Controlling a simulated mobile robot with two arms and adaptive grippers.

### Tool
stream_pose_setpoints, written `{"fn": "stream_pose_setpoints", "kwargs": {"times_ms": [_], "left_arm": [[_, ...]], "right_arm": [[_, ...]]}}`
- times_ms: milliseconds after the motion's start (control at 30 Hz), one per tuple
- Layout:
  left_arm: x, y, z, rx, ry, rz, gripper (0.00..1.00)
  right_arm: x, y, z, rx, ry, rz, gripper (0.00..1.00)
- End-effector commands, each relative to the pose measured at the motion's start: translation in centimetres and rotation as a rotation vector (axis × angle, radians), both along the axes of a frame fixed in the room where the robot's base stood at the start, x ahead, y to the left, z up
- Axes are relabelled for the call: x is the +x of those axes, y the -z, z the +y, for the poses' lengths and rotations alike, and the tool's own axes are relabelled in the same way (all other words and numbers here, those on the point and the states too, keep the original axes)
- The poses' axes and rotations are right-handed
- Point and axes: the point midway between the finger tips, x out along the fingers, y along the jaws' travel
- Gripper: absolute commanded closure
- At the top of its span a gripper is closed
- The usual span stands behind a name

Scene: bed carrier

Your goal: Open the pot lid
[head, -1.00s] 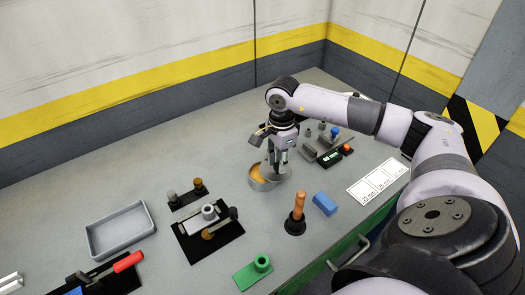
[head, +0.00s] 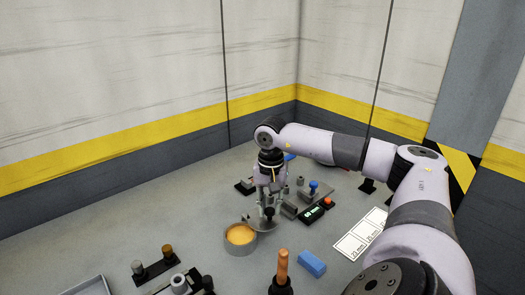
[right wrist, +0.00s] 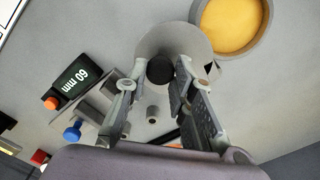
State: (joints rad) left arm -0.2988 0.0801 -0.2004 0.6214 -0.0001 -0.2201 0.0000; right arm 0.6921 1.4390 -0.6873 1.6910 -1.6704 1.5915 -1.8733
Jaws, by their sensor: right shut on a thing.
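The round grey pot (head: 240,248) stands on the bench, open at the top, with an orange filling in view. It also shows at the top right of the right wrist view (right wrist: 268,22). My right gripper (head: 268,207) is shut on the dark knob (right wrist: 160,70) of the flat grey lid (right wrist: 165,38). The lid is beside the pot, to its right in the head view, with its edge near the pot rim. I cannot tell how high it is above the bench. My left gripper is not in view.
A block device with a "60 mm" display (head: 313,213) is right of the gripper. A blue block (head: 312,263) and an upright orange-brown handle (head: 282,267) stand in front. A white marked card (head: 360,238) lies to the right.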

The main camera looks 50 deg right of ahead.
Motion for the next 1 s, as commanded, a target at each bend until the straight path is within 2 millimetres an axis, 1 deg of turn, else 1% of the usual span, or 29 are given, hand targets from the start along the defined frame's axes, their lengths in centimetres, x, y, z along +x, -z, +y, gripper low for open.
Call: {"fn": "stream_pose_setpoints", "kwargs": {"times_ms": [300,767,800,1000], "left_arm": [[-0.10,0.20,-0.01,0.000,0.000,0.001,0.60],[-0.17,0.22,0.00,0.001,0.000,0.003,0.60],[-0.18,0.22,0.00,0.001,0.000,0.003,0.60],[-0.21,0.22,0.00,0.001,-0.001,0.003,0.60]], "right_arm": [[0.12,-0.05,-0.86,0.000,-0.090,-0.001,1.00],[0.14,-0.04,-0.94,0.000,-0.102,-0.001,1.00],[0.14,-0.04,-0.94,0.000,-0.102,-0.001,0.75],[0.13,-0.02,-0.93,0.000,-0.102,0.000,0.62]]}}
